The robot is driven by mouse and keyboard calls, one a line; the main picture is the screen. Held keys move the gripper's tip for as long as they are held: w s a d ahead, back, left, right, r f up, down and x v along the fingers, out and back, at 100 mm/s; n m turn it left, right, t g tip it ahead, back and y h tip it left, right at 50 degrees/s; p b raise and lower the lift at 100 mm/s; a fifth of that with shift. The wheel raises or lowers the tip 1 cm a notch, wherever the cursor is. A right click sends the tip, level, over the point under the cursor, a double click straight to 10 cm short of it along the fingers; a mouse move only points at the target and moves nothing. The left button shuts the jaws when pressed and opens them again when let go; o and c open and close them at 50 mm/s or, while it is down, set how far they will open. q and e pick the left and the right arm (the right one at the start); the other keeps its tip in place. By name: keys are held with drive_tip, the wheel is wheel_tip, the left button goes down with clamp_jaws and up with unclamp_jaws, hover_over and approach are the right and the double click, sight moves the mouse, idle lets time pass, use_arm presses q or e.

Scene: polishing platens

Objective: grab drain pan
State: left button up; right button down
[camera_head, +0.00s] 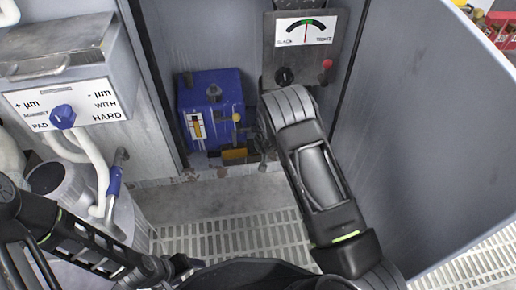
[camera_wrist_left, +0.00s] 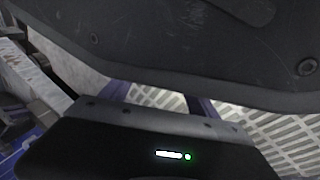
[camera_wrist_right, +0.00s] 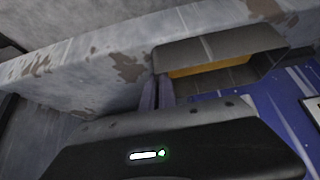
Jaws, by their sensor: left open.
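The drain pan, a small grey open box with a yellow-orange inside, sits low at the front of the blue unit (camera_head: 210,105). It shows in the head view (camera_head: 234,156) and large in the right wrist view (camera_wrist_right: 215,55). My right gripper (camera_wrist_right: 157,92) is at the pan's edge. Its two fingers stand close together there, with the pan's near side wall between them. In the head view its jaws are small and dark beside the pan. My left gripper (camera_head: 180,265) is low at the left, over the floor, away from the pan. Its fingers stand apart, empty, in the left wrist view (camera_wrist_left: 160,98).
A worn grey ledge (camera_wrist_right: 100,65) runs beside the pan. Grey panels enclose the bay, and a tall grey wall (camera_head: 440,130) stands at the right. A white container with a blue-handled tap (camera_head: 115,175) stands at the left. The slatted floor (camera_head: 225,235) is open in front.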

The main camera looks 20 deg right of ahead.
drive_tip(key=r+p, duration=0.1)
drive_tip(key=r, duration=0.1)
drive_tip(key=r+p, duration=0.1)
drive_tip(key=r, duration=0.1)
drive_tip(key=s+r+p, duration=0.1)
drive_tip(key=r, duration=0.2)
drive_tip(key=shift+a+p, duration=0.15)
drive_tip(key=shift+p, duration=0.2)
drive_tip(key=s+a+p, duration=0.1)
drive_tip(key=s+p, duration=0.1)
drive_tip(key=s, duration=0.7)
drive_tip(key=s+a+p, duration=0.2)
drive_tip(key=s, duration=0.7)
drive_tip(key=shift+s+a+f+p, duration=0.2)
drive_tip(key=shift+a+p, duration=0.1)
drive_tip(key=shift+p, duration=0.05)
